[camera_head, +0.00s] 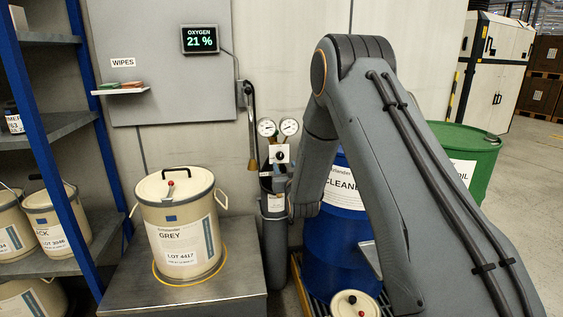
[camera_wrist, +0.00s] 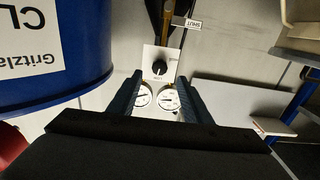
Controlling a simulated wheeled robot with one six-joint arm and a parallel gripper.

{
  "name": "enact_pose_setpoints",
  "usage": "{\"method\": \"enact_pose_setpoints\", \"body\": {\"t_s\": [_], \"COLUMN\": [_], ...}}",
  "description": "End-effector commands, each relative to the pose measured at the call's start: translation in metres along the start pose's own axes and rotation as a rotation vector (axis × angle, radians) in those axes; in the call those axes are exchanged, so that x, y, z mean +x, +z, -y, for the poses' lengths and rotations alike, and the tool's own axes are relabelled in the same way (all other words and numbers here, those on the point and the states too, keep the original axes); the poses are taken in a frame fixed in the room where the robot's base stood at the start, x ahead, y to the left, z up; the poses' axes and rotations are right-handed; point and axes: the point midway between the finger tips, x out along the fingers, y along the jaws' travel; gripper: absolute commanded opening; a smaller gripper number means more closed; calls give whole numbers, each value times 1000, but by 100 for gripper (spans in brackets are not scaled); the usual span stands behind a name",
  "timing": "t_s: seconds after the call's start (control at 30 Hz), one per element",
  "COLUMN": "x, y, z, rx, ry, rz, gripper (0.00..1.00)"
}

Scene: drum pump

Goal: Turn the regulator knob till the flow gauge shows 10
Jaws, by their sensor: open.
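The regulator knob (camera_head: 280,156) is small and black on a white plate, below two round white gauges, the left gauge (camera_head: 267,127) and the right gauge (camera_head: 289,127). In the wrist view, which is upside down, the knob (camera_wrist: 159,67) shows just beyond and between my fingertips. The knob appears apart from the fingers. The two gauges (camera_wrist: 142,97) (camera_wrist: 168,99) show between the fingers, partly cut off; their readings are too small to tell.
A blue drum (camera_head: 335,235) stands close to the right of the regulator, behind my arm. A cream GREY pail (camera_head: 180,230) stands on a metal bench (camera_head: 235,285) at left. A green drum (camera_head: 470,150) is at right. A SHUT label (camera_wrist: 194,23) shows near the knob.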

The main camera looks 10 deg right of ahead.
Motion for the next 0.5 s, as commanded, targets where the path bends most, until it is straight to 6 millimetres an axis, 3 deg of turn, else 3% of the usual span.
{"method": "enact_pose_setpoints", "body": {"t_s": [0.5], "x": [66], "y": [-1], "z": [0], "rx": [0], "ry": [0], "rz": [-8], "gripper": [45]}}
